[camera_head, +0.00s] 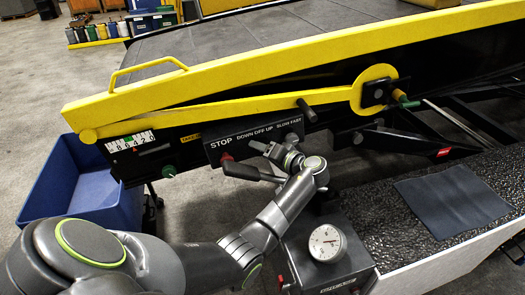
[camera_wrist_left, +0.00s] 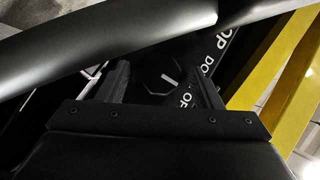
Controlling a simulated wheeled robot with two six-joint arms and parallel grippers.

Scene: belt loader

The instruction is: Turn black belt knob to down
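The black control panel (camera_head: 254,138) on the belt loader's side carries the white labels STOP, DOWN OFF UP and SLOW FAST. My right gripper is not in view.
A red button (camera_head: 227,157) sits under STOP, close to the gripper. A blue bin (camera_head: 75,195) stands at the left. A round white gauge (camera_head: 327,243) is below right. The yellow rail (camera_head: 250,60) runs above.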

